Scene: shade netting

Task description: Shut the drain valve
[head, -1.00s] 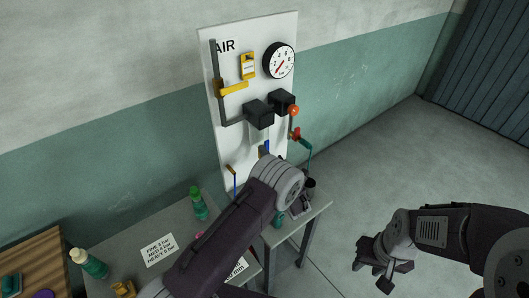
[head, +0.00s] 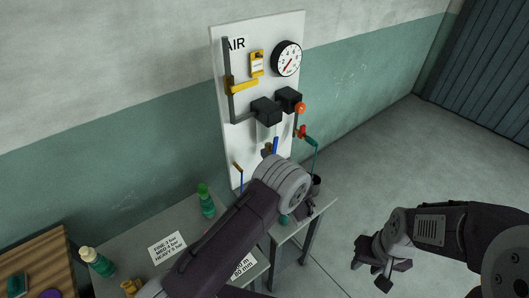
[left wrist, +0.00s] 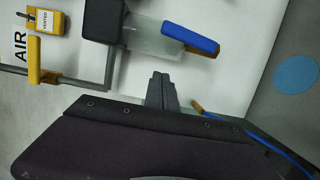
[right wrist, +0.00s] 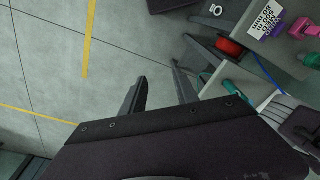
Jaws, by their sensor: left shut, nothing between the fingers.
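The wall panel carries a black filter unit (head: 266,111) with a clear bowl (left wrist: 150,42) below it. A blue lever (left wrist: 190,39), which looks like the drain valve's handle, sits at the bowl's lower end; it also shows in the head view (head: 276,145). In the head view it points roughly down the panel. My left gripper (left wrist: 161,76) is shut and empty, close to the bowl and lever with a visible gap between them. In the head view my left wrist mostly hides it. My right gripper (right wrist: 157,84) is open and empty, low over the floor at the right.
A yellow lever (head: 242,86), a gauge (head: 286,58) and an orange-red knob (head: 300,108) are on the panel. A blue hose (left wrist: 270,140) with a brownish tip hangs near my left fingers. Bottles stand on the grey bench (head: 135,232). The floor at right is open.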

